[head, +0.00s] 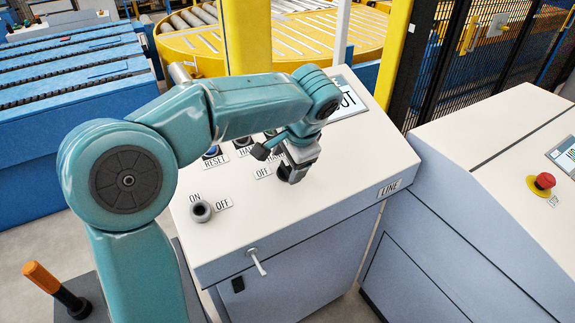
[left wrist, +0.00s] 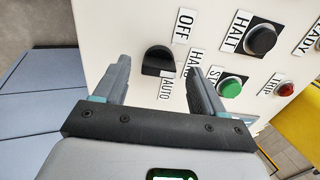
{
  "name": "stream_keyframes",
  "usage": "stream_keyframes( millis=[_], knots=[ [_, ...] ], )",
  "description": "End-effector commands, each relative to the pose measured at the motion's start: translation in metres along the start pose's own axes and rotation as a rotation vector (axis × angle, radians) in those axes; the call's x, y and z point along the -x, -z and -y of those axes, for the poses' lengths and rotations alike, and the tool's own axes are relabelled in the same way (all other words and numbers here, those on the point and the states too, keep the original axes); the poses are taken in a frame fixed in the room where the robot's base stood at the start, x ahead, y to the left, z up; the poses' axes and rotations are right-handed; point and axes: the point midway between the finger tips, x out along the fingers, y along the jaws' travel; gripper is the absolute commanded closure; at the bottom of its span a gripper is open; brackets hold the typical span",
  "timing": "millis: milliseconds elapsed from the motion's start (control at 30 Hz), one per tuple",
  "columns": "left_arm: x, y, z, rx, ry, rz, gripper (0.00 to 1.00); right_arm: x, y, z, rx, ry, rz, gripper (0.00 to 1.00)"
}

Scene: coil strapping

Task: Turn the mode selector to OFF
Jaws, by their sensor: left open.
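The mode selector (left wrist: 158,61) is a black knob on the pale sloped panel, with OFF, HAND and AUTO labels beside it in the left wrist view. I cannot tell which label it points to. My left gripper (left wrist: 160,68) is open, with one finger on each side of the knob; I see no clear contact. In the head view the left gripper (head: 292,172) reaches down to the panel (head: 340,160) and hides most of the knob; the OFF label (head: 263,173) shows to its left. My right gripper is not in view.
A round ON/OFF switch (head: 201,211) sits at the panel's front left. The HALT button (left wrist: 261,40), a green button (left wrist: 230,86) and a red TRIP lamp (left wrist: 285,89) are close to the gripper. A red mushroom button (head: 544,181) is on the right cabinet. A latch handle (head: 257,262) sticks out in front.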

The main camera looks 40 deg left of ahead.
Motion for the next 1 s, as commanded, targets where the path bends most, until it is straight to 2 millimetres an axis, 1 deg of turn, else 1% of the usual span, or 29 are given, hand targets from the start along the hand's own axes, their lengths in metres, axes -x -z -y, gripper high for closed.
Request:
stream_keyframes(
  millis=[33, 100, 200, 467, 500, 567, 600, 633, 667, 1000],
  knots=[
    [-0.007, 0.000, 0.000, -0.001, -0.001, 0.004, 0.30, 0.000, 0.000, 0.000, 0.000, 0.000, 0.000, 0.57],
    [-0.014, 0.001, 0.000, -0.001, 0.000, 0.003, 0.30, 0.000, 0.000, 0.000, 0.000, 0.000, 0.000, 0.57],
    [-0.019, 0.002, 0.000, -0.001, 0.000, 0.001, 0.30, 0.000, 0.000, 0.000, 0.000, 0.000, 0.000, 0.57],
    [-0.021, 0.003, 0.001, -0.001, 0.000, 0.000, 0.30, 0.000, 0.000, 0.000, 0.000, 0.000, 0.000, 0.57],
    [-0.021, 0.003, 0.001, -0.001, 0.000, 0.000, 0.36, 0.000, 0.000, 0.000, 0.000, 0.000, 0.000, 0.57],
    [-0.021, 0.003, 0.001, -0.001, 0.000, 0.000, 0.56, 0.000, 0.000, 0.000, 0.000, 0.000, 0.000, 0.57],
    [-0.021, 0.003, 0.000, -0.001, 0.000, 0.000, 0.69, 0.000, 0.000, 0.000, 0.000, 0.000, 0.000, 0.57],
    [-0.021, 0.003, 0.000, -0.001, 0.000, 0.000, 0.79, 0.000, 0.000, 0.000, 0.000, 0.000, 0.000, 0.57],
    [-0.021, 0.003, 0.000, -0.002, 0.000, 0.000, 0.86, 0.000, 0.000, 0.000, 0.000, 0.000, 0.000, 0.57],
    [-0.022, 0.004, -0.001, 0.036, -0.001, -0.001, 0.86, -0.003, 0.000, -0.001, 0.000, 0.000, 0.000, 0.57]
  ],
)
